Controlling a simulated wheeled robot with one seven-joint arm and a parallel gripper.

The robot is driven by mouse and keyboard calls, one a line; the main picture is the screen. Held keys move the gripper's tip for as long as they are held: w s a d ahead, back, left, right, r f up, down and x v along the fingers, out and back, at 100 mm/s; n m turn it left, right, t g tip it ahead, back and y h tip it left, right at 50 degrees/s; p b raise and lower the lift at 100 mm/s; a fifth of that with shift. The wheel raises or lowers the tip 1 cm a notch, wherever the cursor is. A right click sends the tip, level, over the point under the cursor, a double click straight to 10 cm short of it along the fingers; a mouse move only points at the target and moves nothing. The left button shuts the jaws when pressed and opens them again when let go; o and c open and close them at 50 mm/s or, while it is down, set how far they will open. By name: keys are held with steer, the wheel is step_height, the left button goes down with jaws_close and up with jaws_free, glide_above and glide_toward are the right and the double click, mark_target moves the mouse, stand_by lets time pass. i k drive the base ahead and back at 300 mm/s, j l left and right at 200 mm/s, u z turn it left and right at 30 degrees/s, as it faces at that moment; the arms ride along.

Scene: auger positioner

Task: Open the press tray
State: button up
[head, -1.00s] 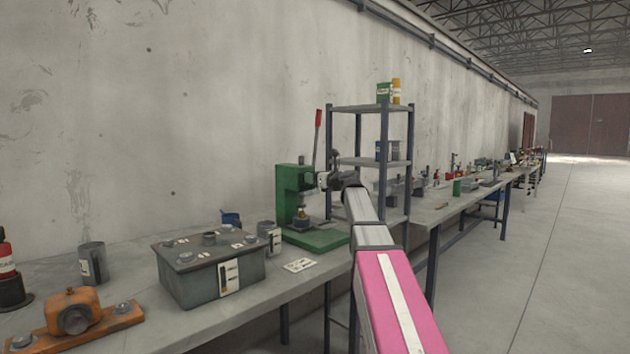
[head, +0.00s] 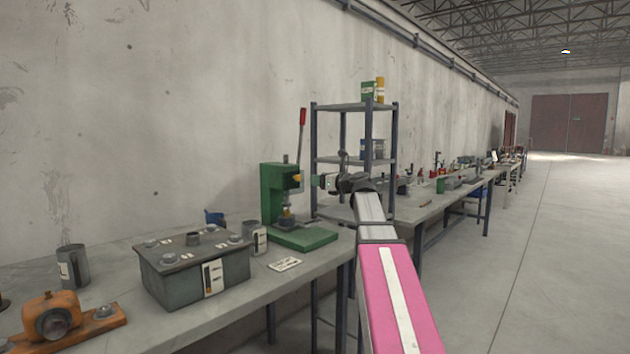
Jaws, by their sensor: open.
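A green press (head: 280,198) with a red-handled lever (head: 301,130) stands on the workbench against the wall. Its flat green base (head: 305,238) lies at the front of the press; I cannot tell a separate tray in it. My gripper (head: 318,181) is at the end of my pink and grey arm, just right of the press column and above the base. It points left toward the press, and its fingers are small in view. It is open, with nothing seen between the fingers.
A grey box (head: 190,268) with knobs on top, a metal can (head: 253,238) and a white card (head: 285,264) sit left and in front of the press. A metal shelf (head: 355,107) stands behind my gripper. The floor (head: 540,260) at right is clear.

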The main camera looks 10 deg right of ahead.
mark_target(285, 224)
steer(key=l, duration=0.6)
steer(key=k+l, duration=0.15)
steer(key=l, duration=0.5)
